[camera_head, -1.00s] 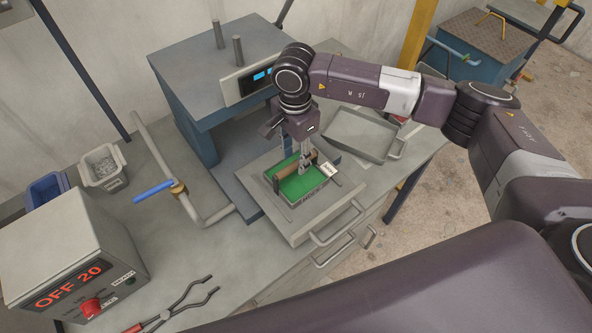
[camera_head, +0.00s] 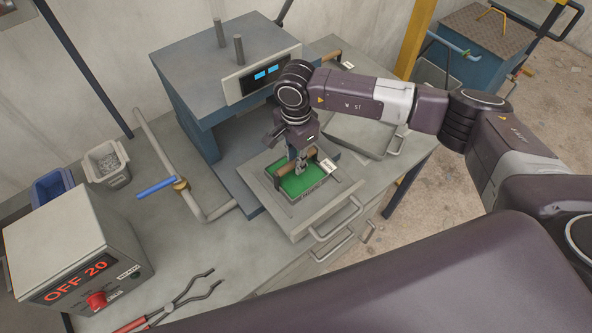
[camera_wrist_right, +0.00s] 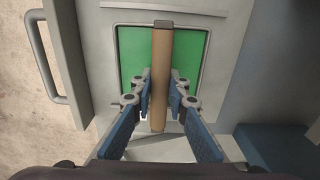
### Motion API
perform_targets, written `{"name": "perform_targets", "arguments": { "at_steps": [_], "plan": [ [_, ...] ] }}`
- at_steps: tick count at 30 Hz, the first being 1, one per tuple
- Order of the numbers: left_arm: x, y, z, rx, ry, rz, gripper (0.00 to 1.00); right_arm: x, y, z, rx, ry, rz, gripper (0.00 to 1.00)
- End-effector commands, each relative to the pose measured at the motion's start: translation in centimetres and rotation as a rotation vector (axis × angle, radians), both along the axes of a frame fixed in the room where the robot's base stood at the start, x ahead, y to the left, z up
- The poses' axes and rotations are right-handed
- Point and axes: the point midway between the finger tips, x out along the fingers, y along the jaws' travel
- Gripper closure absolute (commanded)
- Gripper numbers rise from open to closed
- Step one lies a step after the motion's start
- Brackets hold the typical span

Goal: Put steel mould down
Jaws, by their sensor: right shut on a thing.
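The steel mould (camera_head: 275,186) is a shallow grey frame with a green surface inside and a brown bar handle across its top. My right gripper (camera_head: 301,165) points down over it and is shut on this handle. In the right wrist view the fingers (camera_wrist_right: 160,98) grip the brown bar (camera_wrist_right: 162,50) from both sides, with the green surface below. The mould is level on, or very close above, a grey plate (camera_head: 322,216) with front handles; I cannot tell if it touches. My left gripper is not in view.
A blue-grey press (camera_head: 220,60) stands directly behind the plate. A grey tray (camera_head: 352,133) lies to the right. A blue-handled pipe valve (camera_head: 157,187), tongs (camera_head: 180,303) and a control box reading OFF 20 (camera_head: 75,250) are on the left. The bench front is clear.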

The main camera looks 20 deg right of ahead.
Motion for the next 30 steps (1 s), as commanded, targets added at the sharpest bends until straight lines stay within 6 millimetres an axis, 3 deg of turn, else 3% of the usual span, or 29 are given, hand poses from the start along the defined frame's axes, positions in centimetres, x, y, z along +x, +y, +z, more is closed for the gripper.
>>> {"name": "perform_targets", "arguments": {
  "at_steps": [17,23,30],
  "plan": [
    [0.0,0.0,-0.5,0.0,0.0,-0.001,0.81,0.2,0.0,1.1,0.002,-0.006,0.0,1.0],
    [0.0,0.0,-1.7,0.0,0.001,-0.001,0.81,0.3,0.0,4.0,0.003,-0.01,0.001,1.0],
    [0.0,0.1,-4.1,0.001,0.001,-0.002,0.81,0.3,0.1,10.4,0.002,-0.012,0.001,1.0]
  ]
}}
